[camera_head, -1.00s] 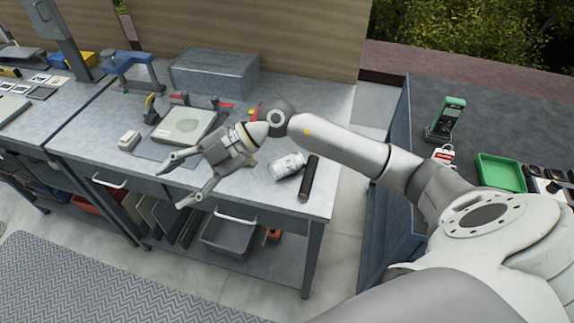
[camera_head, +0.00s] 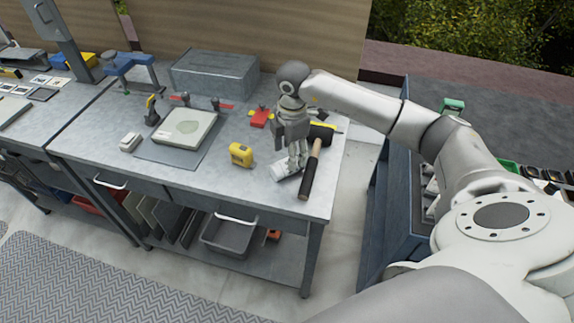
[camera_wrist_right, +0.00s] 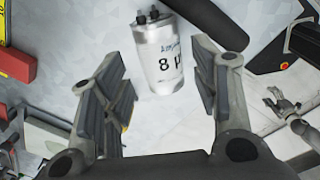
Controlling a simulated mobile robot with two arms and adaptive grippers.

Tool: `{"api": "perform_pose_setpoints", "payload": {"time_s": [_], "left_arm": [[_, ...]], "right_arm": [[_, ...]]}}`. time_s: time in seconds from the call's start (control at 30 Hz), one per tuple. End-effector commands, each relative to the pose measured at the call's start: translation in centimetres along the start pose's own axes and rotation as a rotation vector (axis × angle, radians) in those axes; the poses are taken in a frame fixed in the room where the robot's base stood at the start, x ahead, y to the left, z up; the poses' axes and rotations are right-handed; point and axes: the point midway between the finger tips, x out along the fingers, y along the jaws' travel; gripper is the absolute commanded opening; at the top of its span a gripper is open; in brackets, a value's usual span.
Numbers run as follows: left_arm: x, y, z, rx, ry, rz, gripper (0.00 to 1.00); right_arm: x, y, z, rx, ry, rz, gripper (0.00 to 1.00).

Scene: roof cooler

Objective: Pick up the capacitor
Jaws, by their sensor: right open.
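The capacitor (camera_head: 286,167) is a silver-white can lying on its side near the right front of the metal workbench (camera_head: 225,185). In the right wrist view the capacitor (camera_wrist_right: 160,55) shows black terminals at its top end and the printed figure 8. My right gripper (camera_head: 293,163) points down just over the capacitor and partly covers it in the head view. In the wrist view its fingers (camera_wrist_right: 160,95) are open, one on each side of the can's lower part, with gaps between. My left gripper is not in view.
A hammer with a black handle (camera_head: 311,168) lies right beside the capacitor. A yellow tape measure (camera_head: 241,155) stands to the left, and a red item (camera_head: 261,117) lies behind. A scale-like device (camera_head: 185,127) sits further left. Bare bench lies in front.

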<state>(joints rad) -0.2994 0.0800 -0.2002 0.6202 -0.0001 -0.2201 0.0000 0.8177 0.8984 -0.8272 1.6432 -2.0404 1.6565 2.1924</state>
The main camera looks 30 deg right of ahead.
Motion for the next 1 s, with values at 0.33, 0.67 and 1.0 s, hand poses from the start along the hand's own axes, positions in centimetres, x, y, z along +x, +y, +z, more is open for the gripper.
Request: {"api": "perform_pose_setpoints", "payload": {"time_s": [0.33, 0.67, 1.0], "left_arm": [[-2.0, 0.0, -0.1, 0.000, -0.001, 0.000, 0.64], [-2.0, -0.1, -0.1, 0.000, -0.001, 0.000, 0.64], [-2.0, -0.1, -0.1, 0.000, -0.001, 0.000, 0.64]], "right_arm": [[4.2, 0.1, -0.5, 0.000, 0.002, -0.003, 0.56], [5.5, 0.1, -0.6, -0.001, 0.003, 0.001, 0.56], [5.4, 0.1, -0.6, -0.001, 0.003, 0.002, 0.16]]}}
